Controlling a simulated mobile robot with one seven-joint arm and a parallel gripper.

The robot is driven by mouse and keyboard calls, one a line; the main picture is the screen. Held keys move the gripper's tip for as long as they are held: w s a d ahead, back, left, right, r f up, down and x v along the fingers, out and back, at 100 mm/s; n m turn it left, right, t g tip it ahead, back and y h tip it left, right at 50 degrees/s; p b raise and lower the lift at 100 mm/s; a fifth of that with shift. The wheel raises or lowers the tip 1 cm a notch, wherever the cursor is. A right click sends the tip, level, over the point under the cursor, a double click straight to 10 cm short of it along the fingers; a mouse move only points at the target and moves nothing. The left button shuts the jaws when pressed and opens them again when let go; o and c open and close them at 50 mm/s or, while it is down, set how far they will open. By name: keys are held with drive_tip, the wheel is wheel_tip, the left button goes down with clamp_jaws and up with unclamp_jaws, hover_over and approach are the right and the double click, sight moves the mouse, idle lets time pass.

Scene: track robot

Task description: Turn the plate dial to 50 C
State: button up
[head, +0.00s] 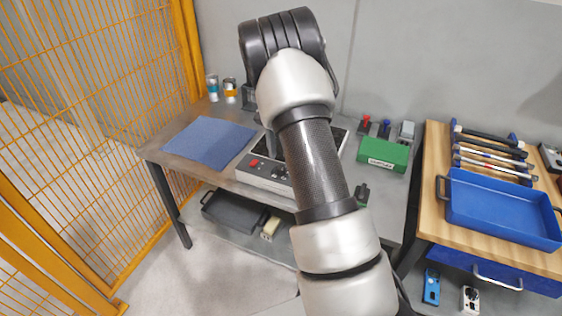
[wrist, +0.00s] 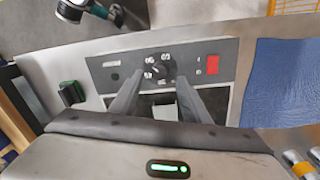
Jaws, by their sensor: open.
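The plate dial (wrist: 160,72) is a round black knob with white number marks on the dark front panel of the hot plate (wrist: 220,55). In the wrist view it lies just beyond and between the fingertips of my gripper (wrist: 157,88), which is open and empty. I cannot tell which mark the dial points to; the numbers are small and blurred. A red switch (wrist: 212,64) sits right of the dial. In the head view the hot plate (head: 260,178) stands on the grey bench, partly hidden behind my arm.
A blue mat (head: 207,141) lies left of the plate. A green box (head: 383,154) stands right of it, with small clamps behind. Two cans (head: 230,88) stand at the back. A wooden bench with a blue tray (head: 500,215) is at right. An orange mesh fence (head: 95,80) bounds the left.

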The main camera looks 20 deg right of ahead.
wheel_tip(320, 180, up, 14)
drive_tip(key=p, duration=0.1)
drive_tip(key=shift+w+a+f, duration=0.15)
drive_tip(key=shift+w, duration=0.2)
drive_tip(key=s+a+r+n+t+p, duration=0.2)
drive_tip(key=s+a+r+n+p, duration=0.1)
drive_tip(key=s+r, duration=0.55)
drive_tip(key=s+a+r+n+t+p, duration=0.15)
drive_tip(key=s+a+r+p, duration=0.35)
drive_tip(key=r, duration=0.6)
drive_tip(key=s+a+r+n+t+p, duration=0.1)
drive_tip(key=s+n, duration=0.3)
drive_tip(key=s, duration=0.5)
drive_tip(key=s+a+r+n+t+p, duration=0.1)
drive_tip(key=s+a+n, duration=0.2)
drive_tip(key=s, duration=0.6)
drive_tip(key=shift+s+r+n+t, duration=0.35)
